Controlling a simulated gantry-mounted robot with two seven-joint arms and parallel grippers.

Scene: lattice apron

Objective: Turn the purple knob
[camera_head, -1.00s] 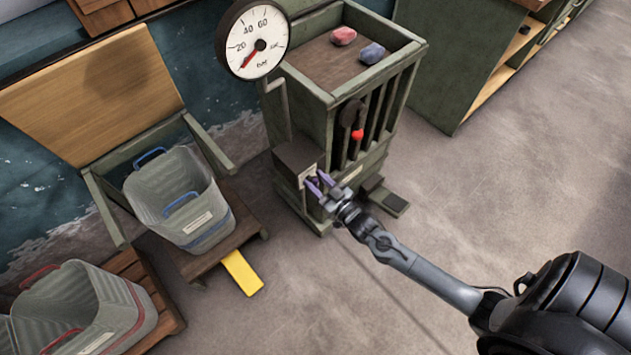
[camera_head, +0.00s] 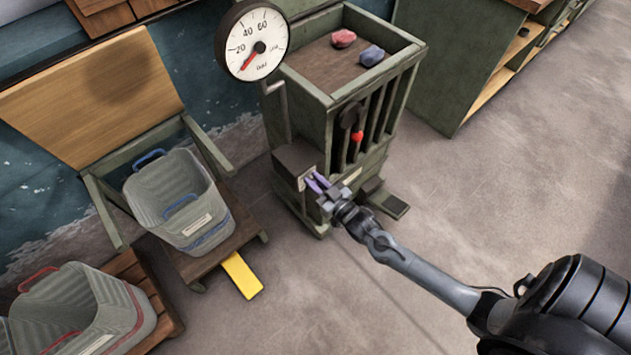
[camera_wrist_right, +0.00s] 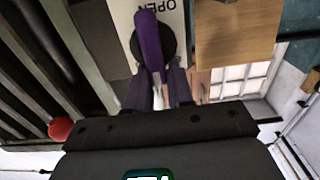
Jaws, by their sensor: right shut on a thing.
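The purple knob (camera_wrist_right: 148,38) is a long bar handle on a dark round base, set on a panel in front of a white plate lettered "OPEN" in the right wrist view. In the head view the knob (camera_head: 313,184) sits low on the green slatted cabinet, mostly hidden by my gripper. My right gripper (camera_head: 320,186) is shut on it, and its purple-toned fingers (camera_wrist_right: 158,82) meet the near end of the bar in the right wrist view. My left gripper is not in view.
The green cabinet (camera_head: 310,90) carries a red-needle gauge (camera_head: 252,42) and has red and blue lumps on top. A red ball shape (camera_head: 357,136) hangs at its slats. Grey bins (camera_head: 130,195) stand left, with a yellow strip (camera_head: 241,275). Floor at right is open.

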